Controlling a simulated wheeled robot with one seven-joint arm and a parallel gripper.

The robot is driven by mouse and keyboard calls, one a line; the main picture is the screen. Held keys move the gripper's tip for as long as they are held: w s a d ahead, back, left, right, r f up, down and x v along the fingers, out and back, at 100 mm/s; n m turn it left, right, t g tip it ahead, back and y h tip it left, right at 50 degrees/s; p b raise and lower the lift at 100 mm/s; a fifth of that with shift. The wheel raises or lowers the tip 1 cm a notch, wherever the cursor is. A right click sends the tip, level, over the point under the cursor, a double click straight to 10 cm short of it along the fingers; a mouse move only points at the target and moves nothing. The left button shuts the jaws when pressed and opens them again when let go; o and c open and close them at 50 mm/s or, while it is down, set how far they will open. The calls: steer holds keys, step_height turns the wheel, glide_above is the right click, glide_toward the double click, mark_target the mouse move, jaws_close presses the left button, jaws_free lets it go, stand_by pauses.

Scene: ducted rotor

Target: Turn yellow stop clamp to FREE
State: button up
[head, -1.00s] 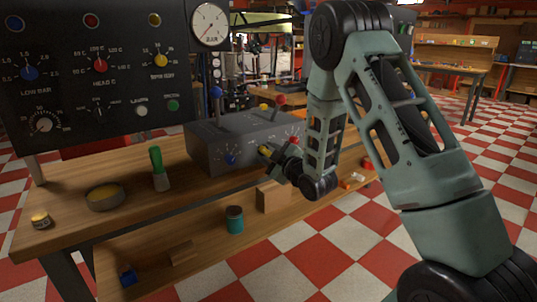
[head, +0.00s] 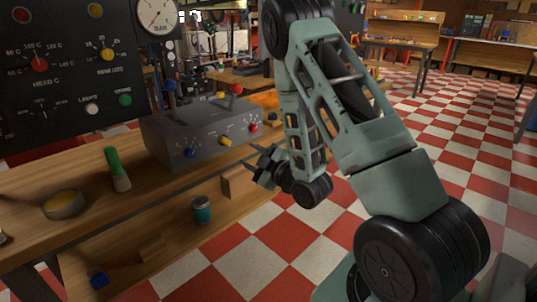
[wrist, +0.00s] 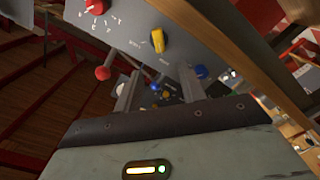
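The yellow knob (head: 225,141), which I take as the stop clamp, is on the sloped front of the grey control box (head: 165,138), between a blue knob (head: 190,152) and a red knob (head: 254,127). The yellow knob also shows in the wrist view (wrist: 158,40), with small labels on both sides that I cannot read surely. My gripper (head: 255,158) is apart from the box, to the right of and below the yellow knob. In the wrist view my gripper's fingers (wrist: 158,88) are spread with nothing between them.
Red-tipped and blue-tipped levers stand on the box top. A green-handled brush (head: 116,168) and a round tin (head: 63,204) are on the workbench (head: 145,192). A teal can (head: 201,209) and a wooden block (head: 237,182) sit on the lower shelf.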

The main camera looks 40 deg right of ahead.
steer(key=s+p, duration=0.6)
steer(key=shift+s+d+p, duration=0.15)
steer(key=shift+p, duration=0.25)
stand_by(0.4)
